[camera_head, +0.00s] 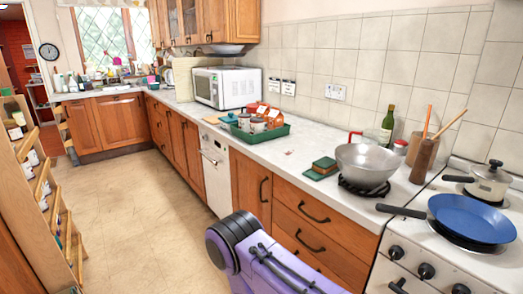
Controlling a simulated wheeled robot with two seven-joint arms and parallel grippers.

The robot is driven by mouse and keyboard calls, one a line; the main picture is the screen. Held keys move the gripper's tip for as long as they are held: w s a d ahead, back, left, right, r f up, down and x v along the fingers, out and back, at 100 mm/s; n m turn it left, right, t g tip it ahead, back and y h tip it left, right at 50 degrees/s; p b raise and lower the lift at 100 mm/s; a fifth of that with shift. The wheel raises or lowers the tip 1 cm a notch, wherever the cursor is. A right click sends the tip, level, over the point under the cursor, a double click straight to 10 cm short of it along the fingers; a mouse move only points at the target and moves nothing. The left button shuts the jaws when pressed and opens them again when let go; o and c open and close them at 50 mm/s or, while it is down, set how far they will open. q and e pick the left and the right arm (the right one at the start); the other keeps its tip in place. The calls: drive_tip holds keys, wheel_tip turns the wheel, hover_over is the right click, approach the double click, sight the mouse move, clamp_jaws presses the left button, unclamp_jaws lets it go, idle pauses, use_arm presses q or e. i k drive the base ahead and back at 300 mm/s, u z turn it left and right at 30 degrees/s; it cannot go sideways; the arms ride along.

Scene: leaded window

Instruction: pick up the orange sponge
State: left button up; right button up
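A small flat block, orange-brown with green edges, looks like the sponge (324,163). It lies on the white worktop, left of the large metal wok, with a flat dark green piece (314,174) at or under its front edge. It is small in view, and I cannot tell whether the two are separate. Neither of my grippers is in view. A purple link of my arm with a dark round joint shows at the bottom centre, in front of the drawers and well short of the sponge.
The metal wok (366,164) stands right of the sponge, with a green bottle (387,122) behind. A green tray (262,137) with containers stands to the left. A blue pan (473,219) sits on the stove at right. The worktop between tray and sponge is mostly clear.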

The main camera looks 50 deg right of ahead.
sight(325, 165)
drive_tip(key=i, duration=2.35)
drive_tip(key=z, duration=3.65)
